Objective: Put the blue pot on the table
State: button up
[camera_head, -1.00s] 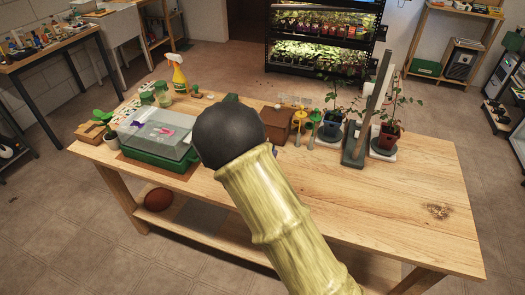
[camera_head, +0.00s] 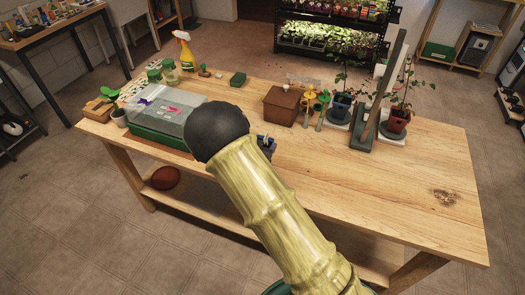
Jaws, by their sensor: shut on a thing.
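A blue pot (camera_head: 341,105) with a leafy plant stands at the back right of the table (camera_head: 400,185), left of a tall upright board. A small dark blue thing (camera_head: 267,144) with pale bits shows just right of my arm's black rounded joint. I cannot tell what it is or whether it touches my arm. My pale green, bamboo-like arm crosses the middle of the view and covers part of the table. My gripper's fingers cannot be made out; the arm hides whatever lies behind it.
A clear-lidded green tray (camera_head: 160,132) is at the left. A brown box (camera_head: 284,105) and a yellow spray bottle (camera_head: 184,51) stand at the back. A red pot (camera_head: 397,120) with a plant is right of the upright board (camera_head: 377,95). The table's right part is mostly clear.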

jog(key=shift+f, duration=1.85)
jog(key=shift+f, duration=0.1)
jog(key=o, duration=1.1)
jog(key=shift+c, duration=0.2)
jog(key=shift+s, duration=0.1)
jog(key=v, duration=1.2)
jog(key=shift+b, duration=0.4)
